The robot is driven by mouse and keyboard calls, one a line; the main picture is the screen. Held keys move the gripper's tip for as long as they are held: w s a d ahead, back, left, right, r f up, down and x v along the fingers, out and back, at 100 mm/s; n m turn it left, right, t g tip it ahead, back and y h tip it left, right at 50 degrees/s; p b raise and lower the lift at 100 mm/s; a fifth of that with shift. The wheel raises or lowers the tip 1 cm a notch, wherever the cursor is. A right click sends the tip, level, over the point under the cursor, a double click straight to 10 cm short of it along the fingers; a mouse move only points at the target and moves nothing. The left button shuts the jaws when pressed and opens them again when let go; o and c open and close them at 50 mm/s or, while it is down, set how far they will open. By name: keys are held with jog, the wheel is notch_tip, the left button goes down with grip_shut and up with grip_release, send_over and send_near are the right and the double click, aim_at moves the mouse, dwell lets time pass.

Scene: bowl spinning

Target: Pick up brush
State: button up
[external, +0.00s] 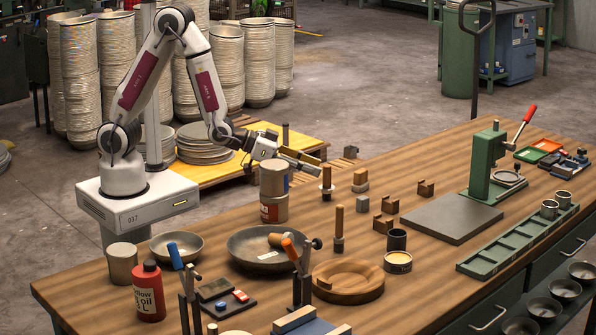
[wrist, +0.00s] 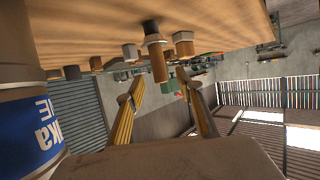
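An upright tool with a wooden handle, which looks like the brush (external: 326,180), stands on the table just in front of my gripper (external: 317,165). It has a dark collar and a pale lower part; its bristles cannot be made out. In the upside-down wrist view, the brush (wrist: 157,64) shows beyond and between the tips of my gripper (wrist: 160,86). The two yellowish fingers are spread apart with nothing between them. A similar upright tool (external: 339,228) with a wooden handle and dark base stands nearer the camera; which one is the brush is not certain.
Stacked cans (external: 273,208) stand close beside my gripper; a blue-labelled can (wrist: 32,128) fills the wrist view's left edge. A wide pan (external: 240,245) and a round wooden piece (external: 350,290) lie nearer the camera.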

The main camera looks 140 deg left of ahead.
aim_at(327, 187)
jog(key=shift+w+a+f, duration=0.1)
jog(key=shift+a, duration=0.05)
dwell(0.3)
jog(key=shift+f+x, duration=0.15)
jog(key=shift+x, duration=0.65)
jog(key=shift+f+x, duration=0.2)
jog(key=shift+x, duration=1.35)
grip_shut()
